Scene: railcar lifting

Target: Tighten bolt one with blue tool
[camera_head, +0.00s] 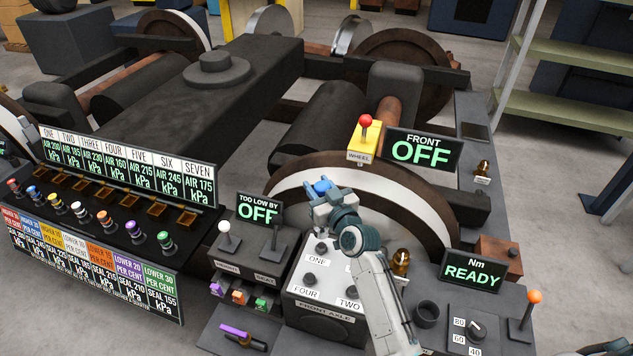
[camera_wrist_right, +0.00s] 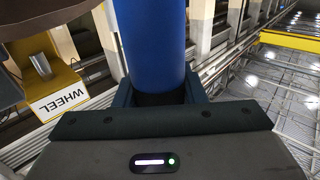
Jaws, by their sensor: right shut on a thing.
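My right gripper (camera_head: 325,200) is shut on the blue tool (camera_head: 323,186), above the front axle block (camera_head: 318,311). In the right wrist view the tool (camera_wrist_right: 151,40) is a thick blue cylinder between the fingers (camera_wrist_right: 158,98). Its working end is hidden in the head view, so I cannot tell whether it touches a bolt. Bolt one (camera_head: 322,247) is a dark round head above the label ONE, just below the gripper in the picture. My left gripper is not in view.
A display (camera_head: 472,272) reads Nm READY, beside a dial (camera_head: 474,330) and an orange-knobbed lever (camera_head: 534,299). The wheel (camera_head: 290,172) rises behind the gripper.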

